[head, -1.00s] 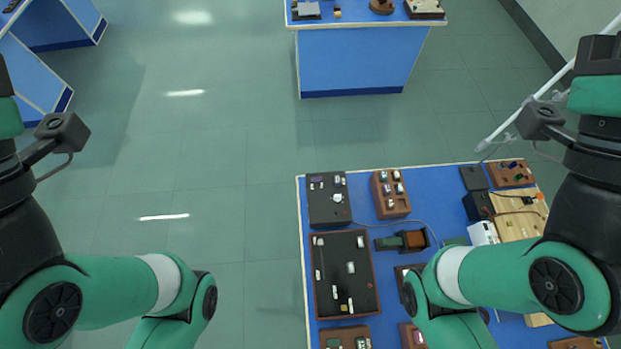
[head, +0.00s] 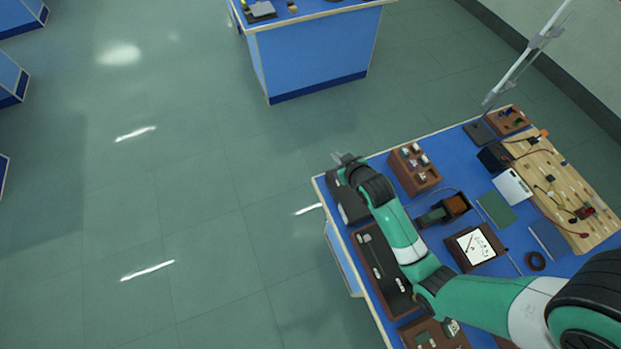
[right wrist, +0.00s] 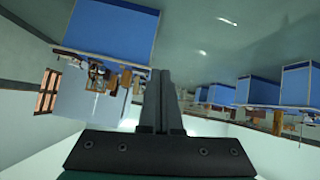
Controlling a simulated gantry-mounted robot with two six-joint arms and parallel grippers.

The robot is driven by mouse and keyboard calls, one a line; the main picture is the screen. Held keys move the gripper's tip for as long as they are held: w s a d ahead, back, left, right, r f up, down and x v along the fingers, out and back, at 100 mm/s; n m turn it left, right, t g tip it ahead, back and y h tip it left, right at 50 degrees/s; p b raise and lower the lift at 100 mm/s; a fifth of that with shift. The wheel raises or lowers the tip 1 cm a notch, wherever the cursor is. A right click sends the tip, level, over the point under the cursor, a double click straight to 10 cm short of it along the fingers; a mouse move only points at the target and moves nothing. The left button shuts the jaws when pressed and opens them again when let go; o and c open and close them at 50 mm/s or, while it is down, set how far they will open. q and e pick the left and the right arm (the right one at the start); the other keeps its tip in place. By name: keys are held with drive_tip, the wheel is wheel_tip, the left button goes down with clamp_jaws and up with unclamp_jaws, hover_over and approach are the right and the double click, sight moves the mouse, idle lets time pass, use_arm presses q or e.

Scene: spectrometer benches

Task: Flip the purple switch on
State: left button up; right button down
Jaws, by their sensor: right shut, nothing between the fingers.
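My right arm reaches over the near table, and its gripper (head: 347,159) is above or just past the far left corner, over a dark box (head: 348,207). The gripper is shut and empty. In the right wrist view its two fingers (right wrist: 161,100) lie together, with nothing between them. The arm covers much of the dark box's top. I cannot make out a purple switch now; the part of the box where a small purple spot showed earlier is hidden. My left gripper is not in view.
A brown block with small switches (head: 414,168) stands right of the dark box. A long dark tray (head: 383,268) lies below it under my forearm. A wooden board with wires (head: 550,185) is at the right. Open floor lies left of the table.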

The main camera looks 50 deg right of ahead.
use_arm(q)
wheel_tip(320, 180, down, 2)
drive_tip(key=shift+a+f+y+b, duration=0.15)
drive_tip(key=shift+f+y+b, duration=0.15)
drive_tip(key=shift+b, duration=0.4)
use_arm(e)
drive_tip(key=s+d+f+m+g, duration=0.1)
drive_tip(key=s+f, duration=0.5)
drive_tip(key=f, duration=0.1)
drive_tip(key=shift+d+f+g, duration=0.3)
drive_tip(key=shift+g, duration=0.1)
drive_tip(key=shift+s, duration=0.1)
drive_tip(key=b+x, duration=0.7)
drive_tip(key=x, duration=0.1)
drive_tip(key=shift+f, duration=0.35)
drive_tip(key=f, duration=0.1)
drive_tip(key=d+f+b, duration=0.1)
drive_tip(key=w+f, duration=0.1)
drive_tip(key=f, duration=0.1)
drive_tip(key=shift+d, duration=0.15)
drive_tip(key=shift+f, duration=0.3)
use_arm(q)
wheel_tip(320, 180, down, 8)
